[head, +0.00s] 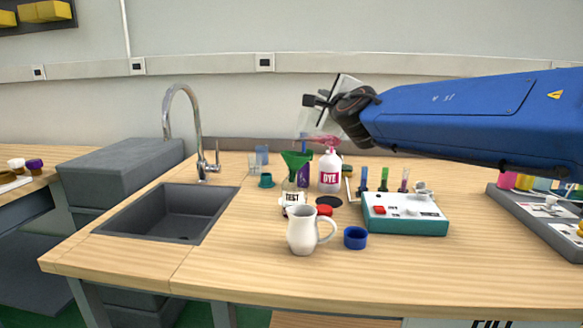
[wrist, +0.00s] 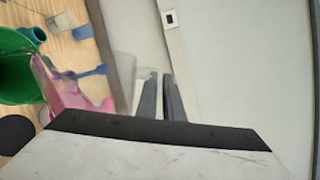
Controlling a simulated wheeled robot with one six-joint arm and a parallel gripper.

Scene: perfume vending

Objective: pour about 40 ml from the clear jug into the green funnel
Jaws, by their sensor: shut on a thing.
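My gripper (head: 322,101) is shut on the clear jug (head: 320,127) and holds it in the air, tilted, above the bench. Pink liquid shows in the jug, and it also shows in the wrist view (wrist: 72,95), gathered toward the left. The green funnel (head: 296,160) stands below and slightly left of the jug, over a container that is partly hidden. The funnel's wide mouth shows at the left edge of the wrist view (wrist: 16,68). A narrow blue shape (head: 303,145) shows between jug and funnel; I cannot tell whether it is liquid. The gripper fingers (wrist: 162,98) show in the wrist view.
A white DYE bottle (head: 329,172) stands close right of the funnel. A white pitcher (head: 303,231), a blue cup (head: 355,237) and a teal-sided device (head: 404,214) stand nearer the front. A sink (head: 168,212) lies left. The bench's front right is clear.

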